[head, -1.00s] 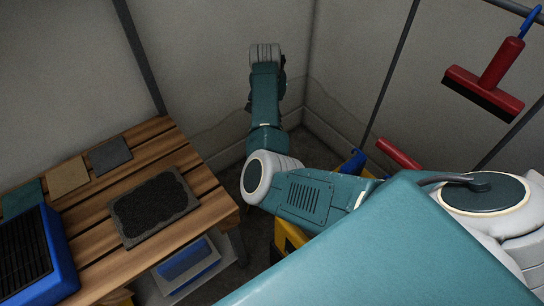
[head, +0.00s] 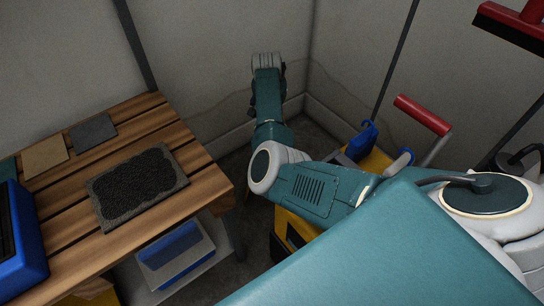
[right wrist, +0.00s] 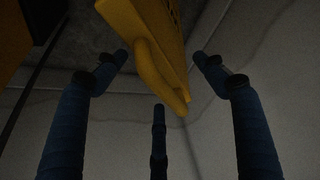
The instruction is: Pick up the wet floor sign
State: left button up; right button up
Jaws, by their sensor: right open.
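The yellow wet floor sign (right wrist: 152,28) shows in the right wrist view, with a looped yellow handle at its near end. My right gripper (right wrist: 160,68) is open, with dark blue fingers on both sides of the handle and a third finger below it. I cannot tell whether any finger touches the sign. In the head view my right arm reaches into the corner, and its fingers are hidden behind the arm. The sign is mostly hidden there too. My left gripper is not in view.
A slatted wooden bench (head: 205,188) stands at left, with a dark sponge pad (head: 138,186) and a blue crate (head: 25,238). A blue-and-white container (head: 175,254) sits below. Walls close the corner.

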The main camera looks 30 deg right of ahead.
jog(key=shift+d+f, duration=0.15)
jog(key=shift+f, duration=0.25)
jog(key=shift+s+b+x, duration=0.2)
jog(key=shift+b+x, duration=0.5)
jog(key=shift+x, duration=0.4)
jog(key=shift+b+x, duration=0.5)
jog(key=shift+x, duration=0.55)
jog(key=shift+w+d+f, duration=0.1)
jog(key=shift+d+f, duration=0.1)
jog(key=shift+d, duration=0.1)
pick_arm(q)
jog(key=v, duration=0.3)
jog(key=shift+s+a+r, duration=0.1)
pick_arm(e)
jog(key=shift+r, duration=0.1)
jog(key=shift+c, duration=0.3)
grip_shut()
